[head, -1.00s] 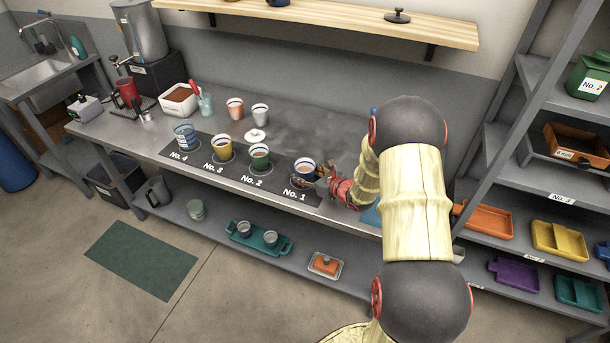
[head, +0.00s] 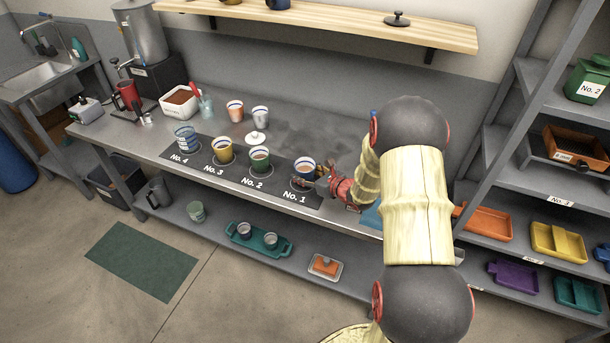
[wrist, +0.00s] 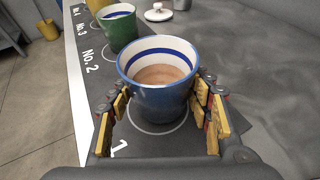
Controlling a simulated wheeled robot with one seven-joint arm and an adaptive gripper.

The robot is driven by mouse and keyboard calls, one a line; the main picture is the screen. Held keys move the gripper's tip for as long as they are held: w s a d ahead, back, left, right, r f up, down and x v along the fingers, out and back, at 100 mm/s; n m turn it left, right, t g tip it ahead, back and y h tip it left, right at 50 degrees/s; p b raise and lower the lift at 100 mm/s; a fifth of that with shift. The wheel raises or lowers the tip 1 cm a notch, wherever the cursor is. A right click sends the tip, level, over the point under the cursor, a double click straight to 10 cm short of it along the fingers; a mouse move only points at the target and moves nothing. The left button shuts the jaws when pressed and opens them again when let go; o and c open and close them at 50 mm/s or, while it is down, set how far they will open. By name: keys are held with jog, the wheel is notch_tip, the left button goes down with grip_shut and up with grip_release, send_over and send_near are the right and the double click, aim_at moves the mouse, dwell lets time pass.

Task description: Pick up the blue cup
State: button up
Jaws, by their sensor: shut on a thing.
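The blue cup (wrist: 160,97) stands between the two fingers of my gripper (wrist: 162,105) in the wrist view. It is blue outside, white inside with a blue band, and holds a brown liquid. It looks upright, over the No. 1 spot of the dark mat (head: 225,165). The fingers press on the cup's left and right sides. In the head view the blue cup (head: 304,168) is at the right end of the row, with my gripper (head: 318,180) at its right side. I cannot tell whether its base touches the mat.
A green cup (head: 260,158) stands on No. 2, a yellow cup (head: 223,152) on No. 3 and a striped cup (head: 185,138) on No. 4. A white lid (head: 256,138) lies behind the row. A wooden shelf (head: 330,22) hangs above the bench.

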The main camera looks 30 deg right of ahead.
jog(key=shift+r, duration=0.65)
jog(key=s+d+r+p, duration=0.5)
jog(key=s+r, duration=0.5)
jog(key=s, duration=0.2)
jog(key=shift+s+d+r+p, duration=0.15)
jog(key=shift+d+p, duration=0.15)
jog(key=shift+d, duration=0.4)
jog(key=shift+r, duration=0.1)
